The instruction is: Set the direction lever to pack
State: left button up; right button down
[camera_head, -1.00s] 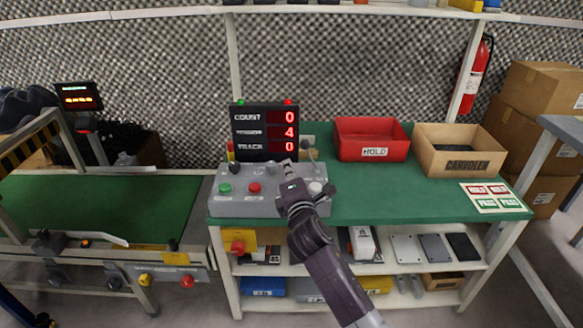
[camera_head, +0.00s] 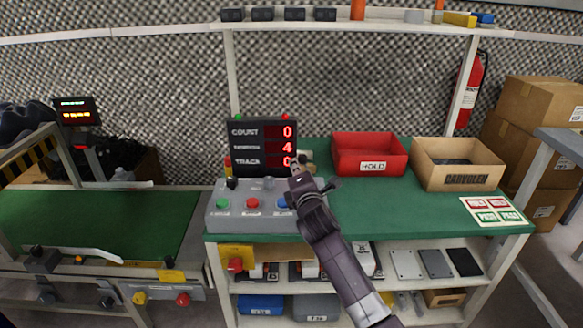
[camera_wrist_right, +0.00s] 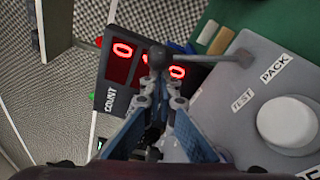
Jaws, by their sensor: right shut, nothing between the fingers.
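The grey control box (camera_head: 240,215) stands at the left of the green table, with green, red and blue buttons. The direction lever shows in the right wrist view: a dark ball knob (camera_wrist_right: 158,56) on a thin rod (camera_wrist_right: 205,60), rising from the box top near the PACK label (camera_wrist_right: 277,67). The TEST label (camera_wrist_right: 242,99) is beside it. My right gripper (camera_head: 296,166) is shut and empty over the box's right part. In the wrist view its fingertips (camera_wrist_right: 160,88) are just short of the knob; I cannot tell if they touch. My left gripper is not in view.
A black counter display (camera_head: 262,147) stands behind the box, close to my right gripper. A white round knob (camera_wrist_right: 288,122) sits on the box. The red HOLD tray (camera_head: 370,152) and a cardboard box (camera_head: 458,163) stand to the right. The table's middle is clear.

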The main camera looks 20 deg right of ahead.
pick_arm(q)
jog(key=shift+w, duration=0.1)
pick_arm(e)
jog(key=shift+d+r, duration=0.1)
jog(key=shift+s+d+r+m+p, duration=0.3)
jog(key=shift+d+r+m+p, duration=0.3)
jog(key=shift+d+m+p, duration=0.4)
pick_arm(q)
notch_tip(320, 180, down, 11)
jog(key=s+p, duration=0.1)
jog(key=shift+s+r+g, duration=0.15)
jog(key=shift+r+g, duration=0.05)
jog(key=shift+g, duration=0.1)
pick_arm(e)
jog(key=d+m, duration=0.2)
jog(key=m, duration=0.1)
jog(key=s+d+r+m+t, duration=0.1)
jog(key=m, duration=0.1)
jog(key=shift+s+d, duration=0.1)
jog(key=shift+d, duration=0.3)
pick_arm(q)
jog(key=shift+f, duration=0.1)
